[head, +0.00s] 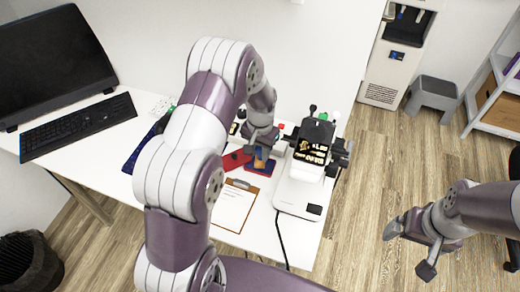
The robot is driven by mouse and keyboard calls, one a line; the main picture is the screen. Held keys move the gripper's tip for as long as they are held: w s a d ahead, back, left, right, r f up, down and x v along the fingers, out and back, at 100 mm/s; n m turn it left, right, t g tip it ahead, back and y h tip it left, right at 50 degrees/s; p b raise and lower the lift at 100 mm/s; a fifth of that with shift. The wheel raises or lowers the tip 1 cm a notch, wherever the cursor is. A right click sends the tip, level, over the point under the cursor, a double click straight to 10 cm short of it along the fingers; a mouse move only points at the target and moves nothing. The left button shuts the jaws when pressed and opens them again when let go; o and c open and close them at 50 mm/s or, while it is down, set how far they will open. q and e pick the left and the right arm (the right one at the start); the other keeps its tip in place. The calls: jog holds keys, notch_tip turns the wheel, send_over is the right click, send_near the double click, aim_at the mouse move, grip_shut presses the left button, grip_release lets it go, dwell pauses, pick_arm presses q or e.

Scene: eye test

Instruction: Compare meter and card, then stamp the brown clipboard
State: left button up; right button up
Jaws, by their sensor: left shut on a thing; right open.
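The brown clipboard (242,185) lies on the white table with a white sheet on it, partly hidden by my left arm. A white and black meter (296,194) stands to its right, its dark screen (313,150) showing light figures too small to read. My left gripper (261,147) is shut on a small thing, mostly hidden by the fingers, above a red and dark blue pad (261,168). An orange and blue patch shows under the fingers; I cannot tell contact with the pad. I cannot make out the card. My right gripper (408,250) is open and empty, right of the table.
A red object (235,160) lies left of the pad. A monitor (50,62) and black keyboard (78,127) occupy the table's left. A cable (281,240) hangs over the front edge. A grey stool (431,96) and shelf (495,105) stand at right; the floor between is clear.

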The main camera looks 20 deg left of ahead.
aim_at(260, 149)
pick_arm(q)
jog(key=shift+f+b, duration=0.3)
jog(key=shift+f, duration=0.25)
dwell(0.5)
jog(key=shift+s+r+p, duration=0.1)
jog(key=shift+p, duration=0.2)
dwell(0.9)
notch_tip(260, 149, up, 7)
jog(key=p, duration=0.6)
dwell(0.3)
